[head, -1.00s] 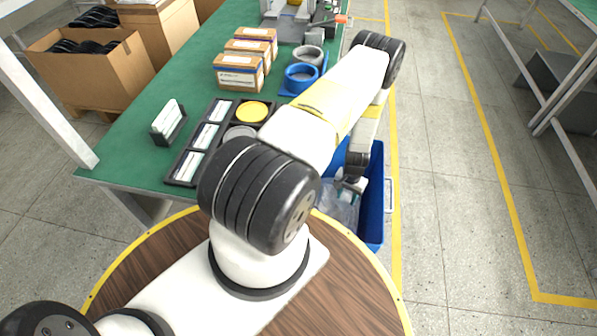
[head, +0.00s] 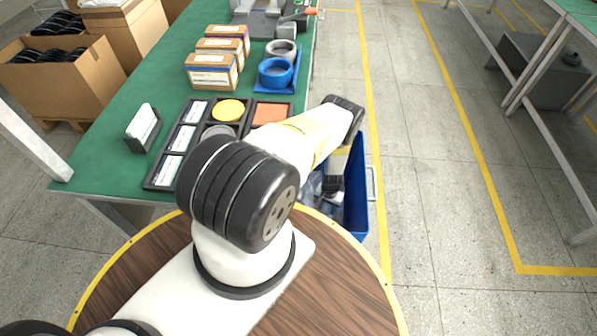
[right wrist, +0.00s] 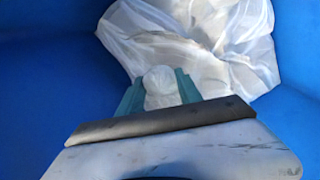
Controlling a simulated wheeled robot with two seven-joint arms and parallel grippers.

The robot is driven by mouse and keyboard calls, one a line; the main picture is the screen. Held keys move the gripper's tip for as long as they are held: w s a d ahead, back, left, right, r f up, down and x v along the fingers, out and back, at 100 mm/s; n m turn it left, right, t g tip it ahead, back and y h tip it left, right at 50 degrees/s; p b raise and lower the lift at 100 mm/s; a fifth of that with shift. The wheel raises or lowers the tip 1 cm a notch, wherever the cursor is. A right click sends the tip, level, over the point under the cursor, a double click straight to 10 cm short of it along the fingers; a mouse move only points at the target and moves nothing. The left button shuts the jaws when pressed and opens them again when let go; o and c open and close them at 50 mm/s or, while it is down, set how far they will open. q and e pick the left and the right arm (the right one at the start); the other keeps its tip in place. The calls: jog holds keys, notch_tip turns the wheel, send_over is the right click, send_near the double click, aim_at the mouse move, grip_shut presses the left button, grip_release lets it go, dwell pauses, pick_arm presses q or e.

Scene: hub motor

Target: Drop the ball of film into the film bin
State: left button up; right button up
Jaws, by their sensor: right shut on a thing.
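The blue film bin (head: 357,188) stands on the floor at the right edge of the green table. Pale, crumpled film lies inside it and fills the upper middle of the right wrist view (right wrist: 205,35). My right gripper (right wrist: 158,80) is down inside the bin, with blue walls on both sides of it. Its teal fingers are shut on a small whitish ball of film (right wrist: 160,92). In the head view my right arm and the bin's wall hide most of that gripper, and the ball cannot be made out there. My left gripper is not in view.
The green table (head: 120,125) holds a black tray (head: 160,172) with cards and coloured parts, small cartons (head: 212,70), and blue and grey rings (head: 276,73). Open cardboard boxes (head: 60,75) stand at the left. The floor right of the bin is clear.

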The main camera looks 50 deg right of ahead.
aim_at(327, 206)
jog(key=shift+f, duration=0.85)
jog(key=shift+f, duration=0.1)
jog(key=o, duration=1.3)
notch_tip(327, 206, up, 12)
jog(key=shift+r, duration=0.15)
